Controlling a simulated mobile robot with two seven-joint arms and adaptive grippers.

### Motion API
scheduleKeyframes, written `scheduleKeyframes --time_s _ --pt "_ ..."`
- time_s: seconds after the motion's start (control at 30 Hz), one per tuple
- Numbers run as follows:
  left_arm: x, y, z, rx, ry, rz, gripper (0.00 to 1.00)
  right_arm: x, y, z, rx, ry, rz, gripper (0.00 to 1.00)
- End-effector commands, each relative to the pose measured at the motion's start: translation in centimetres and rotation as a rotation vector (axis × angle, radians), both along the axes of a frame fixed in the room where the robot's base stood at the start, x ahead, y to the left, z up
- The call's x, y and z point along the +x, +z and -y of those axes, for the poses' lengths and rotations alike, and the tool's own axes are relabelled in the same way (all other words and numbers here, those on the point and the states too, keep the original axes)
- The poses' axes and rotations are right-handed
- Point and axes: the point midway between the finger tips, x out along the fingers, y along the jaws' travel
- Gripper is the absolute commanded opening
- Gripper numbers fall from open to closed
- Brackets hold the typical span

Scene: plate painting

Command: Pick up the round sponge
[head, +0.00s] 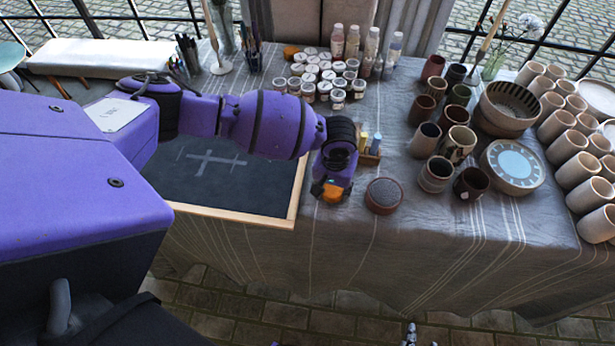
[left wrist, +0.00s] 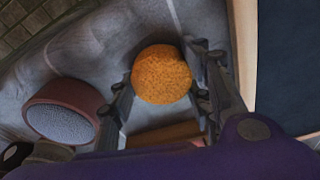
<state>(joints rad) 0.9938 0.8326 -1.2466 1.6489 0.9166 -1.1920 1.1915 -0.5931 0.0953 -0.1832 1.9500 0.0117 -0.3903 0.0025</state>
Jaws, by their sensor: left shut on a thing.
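The round orange sponge (left wrist: 161,74) sits between the fingers of my left gripper (left wrist: 160,85) in the left wrist view. The fingers are shut on its sides. In the head view my left gripper (head: 332,186) points down over the front of the table, just right of the dark board, and a bit of the orange sponge (head: 332,195) shows below it. I cannot tell whether the sponge still touches the cloth.
A round red-brown container with a grey top (head: 384,195) stands close right of the gripper. A wood-framed dark board (head: 228,178) lies to the left. A small wooden holder (head: 370,155) is just behind. Jars (head: 325,75), mugs (head: 437,172) and bowls (head: 510,167) crowd the back and right.

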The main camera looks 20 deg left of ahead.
Motion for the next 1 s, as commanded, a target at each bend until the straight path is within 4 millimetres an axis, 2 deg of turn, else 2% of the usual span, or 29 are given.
scheduleKeyframes --time_s 0.17,0.27,0.53,0.7,0.8,1.0 --pt "0.3 1.7 0.1 -0.002 0.0 0.007 0.27 0.3 0.4 0.0 0.001 -0.001 0.008 0.4" --pt "0.4 3.4 0.0 -0.002 -0.001 0.009 0.27 0.5 0.7 -0.1 0.003 -0.001 0.013 0.4" --pt "-4.7 9.7 -0.5 -0.002 -0.003 0.013 0.27 1.1 2.2 -0.5 0.014 -0.004 0.032 0.4" --pt "-9.2 11.2 -1.1 0.0 -0.002 0.005 0.27 1.0 2.2 -0.8 0.018 -0.002 0.025 0.4" --pt "-11.1 11.9 -1.2 0.0 -0.002 0.004 0.27 1.0 2.1 -1.0 0.021 0.001 0.02 0.4" --pt "-13.3 12.8 -1.5 0.0 -0.001 0.003 0.27 1.1 2.2 -1.2 0.022 0.006 0.022 0.4"
